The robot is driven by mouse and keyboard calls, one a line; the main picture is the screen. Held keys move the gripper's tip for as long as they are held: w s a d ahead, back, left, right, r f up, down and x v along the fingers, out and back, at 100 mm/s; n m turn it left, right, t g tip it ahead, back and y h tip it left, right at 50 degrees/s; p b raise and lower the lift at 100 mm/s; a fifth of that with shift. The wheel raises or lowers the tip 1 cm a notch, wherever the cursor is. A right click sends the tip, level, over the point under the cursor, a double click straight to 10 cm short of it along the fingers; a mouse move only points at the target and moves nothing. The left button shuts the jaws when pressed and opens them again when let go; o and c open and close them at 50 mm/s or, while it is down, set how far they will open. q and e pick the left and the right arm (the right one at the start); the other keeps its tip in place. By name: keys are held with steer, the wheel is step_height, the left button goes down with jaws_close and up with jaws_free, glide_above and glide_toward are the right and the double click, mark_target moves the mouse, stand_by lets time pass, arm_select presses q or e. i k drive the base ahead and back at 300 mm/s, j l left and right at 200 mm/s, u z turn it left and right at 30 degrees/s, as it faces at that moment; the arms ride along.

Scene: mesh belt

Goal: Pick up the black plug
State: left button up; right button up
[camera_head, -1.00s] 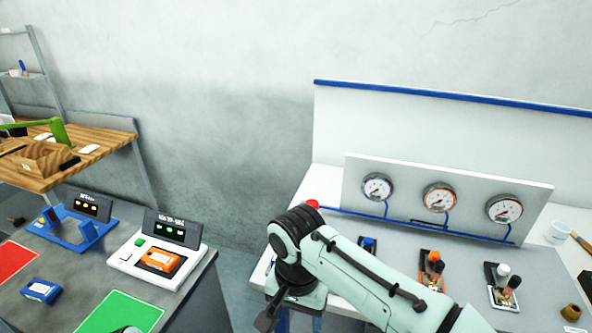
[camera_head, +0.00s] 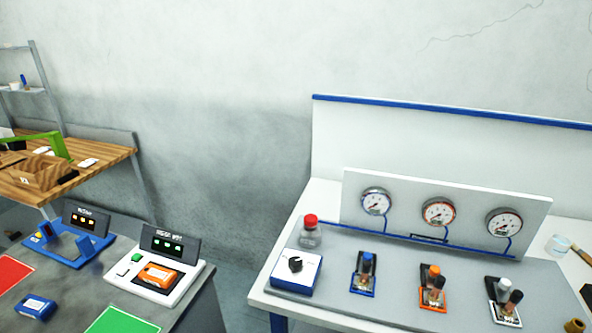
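I cannot single out a black plug for certain. On the right bench, three small stands carry dark upright pieces: a blue-framed stand (camera_head: 362,290) with a blue top, an orange-framed stand (camera_head: 432,301) with an orange top, and a white-framed stand (camera_head: 505,315) with a white top. Dark cylinders (camera_head: 515,297) show at the stands, too small to identify. A black knob (camera_head: 295,264) sits on a white and blue box (camera_head: 297,277) at the bench's left. Neither of my grippers is in view.
A panel with three gauges (camera_head: 438,212) stands behind the stands. A red-capped clear bottle (camera_head: 310,232) is behind the knob box. A brass-coloured piece (camera_head: 574,326) is at the lower right. The left table holds a white device (camera_head: 153,277) and a blue block (camera_head: 36,306).

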mark_target(517, 295)
steer(key=z, duration=2.2)
steer(key=i+l+u, duration=0.45)
steer(key=l+u, duration=0.25)
